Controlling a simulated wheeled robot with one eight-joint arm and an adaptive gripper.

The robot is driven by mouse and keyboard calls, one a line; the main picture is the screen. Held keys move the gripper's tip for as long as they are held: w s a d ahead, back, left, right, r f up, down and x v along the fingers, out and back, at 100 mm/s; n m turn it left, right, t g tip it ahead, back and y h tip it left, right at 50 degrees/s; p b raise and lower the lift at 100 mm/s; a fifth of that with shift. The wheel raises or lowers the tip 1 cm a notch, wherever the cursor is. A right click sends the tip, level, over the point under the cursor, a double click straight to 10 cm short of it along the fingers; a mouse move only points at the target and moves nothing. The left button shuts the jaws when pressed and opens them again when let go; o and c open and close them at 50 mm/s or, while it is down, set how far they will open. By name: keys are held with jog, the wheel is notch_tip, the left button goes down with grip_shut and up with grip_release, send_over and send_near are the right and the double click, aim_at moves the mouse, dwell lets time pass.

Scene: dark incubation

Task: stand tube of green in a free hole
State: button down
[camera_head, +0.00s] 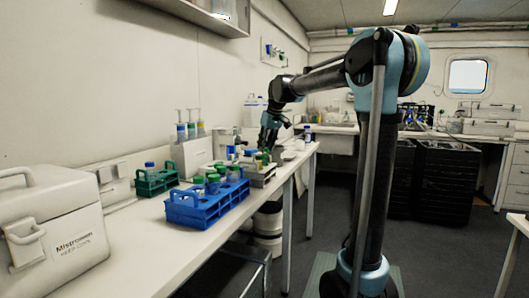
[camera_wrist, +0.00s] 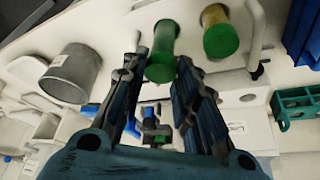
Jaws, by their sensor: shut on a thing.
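My gripper (camera_wrist: 160,62) is shut on a green-capped tube with green contents (camera_wrist: 162,35), which shows between the two fingers in the wrist view. A second green-capped tube, with yellowish contents (camera_wrist: 215,14), stands beside it in a pale rack (camera_wrist: 256,22). I cannot tell whether the held tube's lower end is in that rack or clear of it. In the head view my gripper (camera_head: 266,148) is over the grey rack (camera_head: 262,180) on the bench; the held tube is too small there to make out.
A blue rack (camera_head: 205,214) with several green-capped tubes stands nearer on the bench. A green rack (camera_head: 155,186) with a blue-capped tube is behind it. A white case (camera_head: 60,225) is at left. A metal cup (camera_wrist: 70,74) is near my gripper. Dispenser bottles (camera_head: 190,131) stand by the wall.

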jog(key=shift+f, duration=0.95)
jog(key=c, duration=1.5)
grip_release()
jog(key=shift+f, duration=0.1)
jog(key=shift+c, duration=0.2)
jog(key=v, duration=1.2)
